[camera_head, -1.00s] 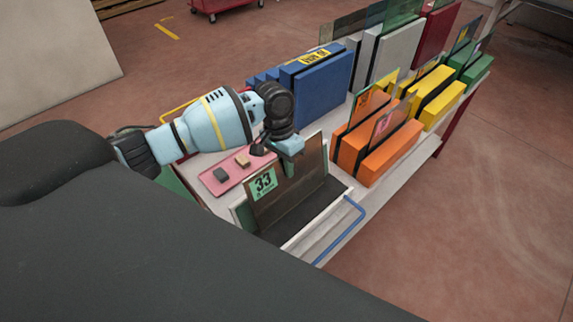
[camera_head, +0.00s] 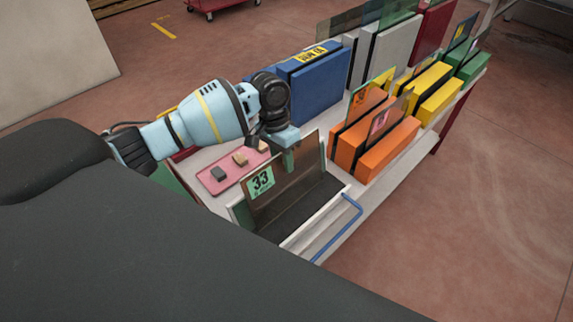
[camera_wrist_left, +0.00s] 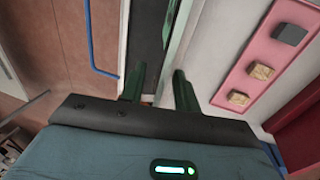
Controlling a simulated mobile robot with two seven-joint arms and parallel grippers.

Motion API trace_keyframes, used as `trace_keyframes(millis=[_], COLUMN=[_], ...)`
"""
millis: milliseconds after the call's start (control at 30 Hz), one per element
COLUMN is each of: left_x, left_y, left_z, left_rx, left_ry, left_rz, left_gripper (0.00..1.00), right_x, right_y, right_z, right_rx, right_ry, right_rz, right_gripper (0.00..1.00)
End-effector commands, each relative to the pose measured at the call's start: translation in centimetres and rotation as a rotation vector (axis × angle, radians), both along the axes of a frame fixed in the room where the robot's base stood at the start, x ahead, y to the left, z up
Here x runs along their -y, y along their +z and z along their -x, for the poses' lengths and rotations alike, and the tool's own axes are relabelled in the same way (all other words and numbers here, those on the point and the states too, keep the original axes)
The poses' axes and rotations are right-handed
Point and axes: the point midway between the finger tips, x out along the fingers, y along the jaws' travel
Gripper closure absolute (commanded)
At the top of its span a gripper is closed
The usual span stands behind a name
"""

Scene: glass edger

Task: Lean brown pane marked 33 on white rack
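The brown pane marked 33 (camera_head: 300,177) stands tilted in a white-edged holder with a dark bed (camera_head: 312,208) at the cart's near end. Its green label (camera_head: 260,181) faces my head camera. My left gripper (camera_head: 288,160) is at the pane's top edge. In the left wrist view its two green fingers (camera_wrist_left: 159,90) are apart, with a thin pane edge (camera_wrist_left: 178,45) running down towards the gap; whether they touch the pane is unclear. A white-grey rack (camera_head: 396,48) holding tinted panes stands farther back. My right gripper is out of view.
A pink tray (camera_head: 215,184) with small blocks lies left of the pane. Orange (camera_head: 390,148), yellow (camera_head: 437,98), green (camera_head: 474,68), blue (camera_head: 318,88) and red (camera_head: 436,35) racks crowd the cart. A blue handle (camera_head: 340,232) sticks out at the near right edge.

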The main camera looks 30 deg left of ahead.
Motion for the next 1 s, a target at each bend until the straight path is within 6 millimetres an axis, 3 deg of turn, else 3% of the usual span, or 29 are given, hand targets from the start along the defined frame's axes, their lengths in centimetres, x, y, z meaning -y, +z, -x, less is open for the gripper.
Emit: trace_keyframes(millis=[33, 100, 333, 1000], left_x=[-0.2, -0.2, -0.3, -0.2], left_y=[1.6, 2.7, 5.5, 6.2], left_z=[-0.3, -0.3, -0.3, -0.3], left_rx=[0.013, 0.012, 0.008, 0.005], left_ry=[0.002, -0.001, -0.007, -0.01], left_rz=[0.001, 0.005, 0.011, 0.015], left_gripper=[0.69, 0.69, 0.69, 0.69], right_x=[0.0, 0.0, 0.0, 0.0], right_y=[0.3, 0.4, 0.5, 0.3], right_z=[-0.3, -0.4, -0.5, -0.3], right_rx=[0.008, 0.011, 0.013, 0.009], right_ry=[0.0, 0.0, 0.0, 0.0], right_rz=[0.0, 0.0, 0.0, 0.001], right_gripper=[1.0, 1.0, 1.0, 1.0])
